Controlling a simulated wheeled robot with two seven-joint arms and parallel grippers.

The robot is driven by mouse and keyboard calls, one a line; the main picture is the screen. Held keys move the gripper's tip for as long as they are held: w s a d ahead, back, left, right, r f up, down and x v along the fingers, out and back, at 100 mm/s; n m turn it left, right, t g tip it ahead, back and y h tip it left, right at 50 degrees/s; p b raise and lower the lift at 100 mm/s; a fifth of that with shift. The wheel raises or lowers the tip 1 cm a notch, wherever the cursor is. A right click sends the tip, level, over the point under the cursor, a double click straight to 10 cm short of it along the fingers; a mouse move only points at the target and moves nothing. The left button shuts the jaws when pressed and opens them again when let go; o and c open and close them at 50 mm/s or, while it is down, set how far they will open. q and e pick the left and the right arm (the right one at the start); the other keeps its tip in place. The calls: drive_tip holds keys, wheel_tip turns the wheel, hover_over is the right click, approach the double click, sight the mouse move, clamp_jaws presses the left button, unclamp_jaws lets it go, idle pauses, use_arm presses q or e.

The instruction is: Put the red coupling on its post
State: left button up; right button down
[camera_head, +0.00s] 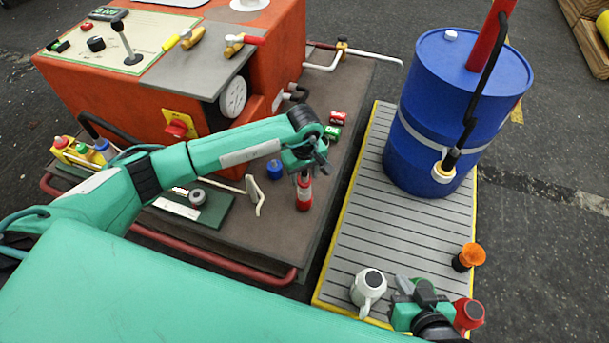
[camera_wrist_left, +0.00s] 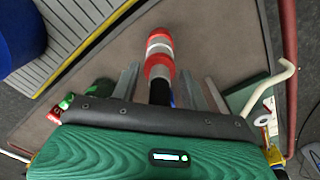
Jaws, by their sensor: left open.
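A small red cylinder (camera_head: 337,118), which looks like the red coupling, sits on the brown deck right of the orange machine. It also shows at the left in the wrist view (camera_wrist_left: 66,101). A red and white banded upright piece (camera_head: 303,192) with a dark upper part stands nearer me; I cannot tell if it is the post. My left gripper (camera_head: 306,160) is open above it. In the wrist view, the banded piece (camera_wrist_left: 158,44) and its dark part appear between the open fingers (camera_wrist_left: 160,76). My right gripper (camera_head: 425,303) is by a red mug (camera_head: 468,313); its jaws are unclear.
A green cylinder (camera_head: 332,132) lies by the red one, and a blue cylinder (camera_head: 274,169) stands left of my left gripper. A white bent pipe (camera_head: 256,196) is close by. A blue drum (camera_head: 425,150), a pale mug (camera_head: 370,285) and an orange-topped piece (camera_head: 470,256) stand on the slatted platform (camera_head: 400,235).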

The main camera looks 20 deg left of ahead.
use_arm(q)
drive_tip(key=shift+r+p, duration=2)
drive_tip(key=shift+r, duration=2.05)
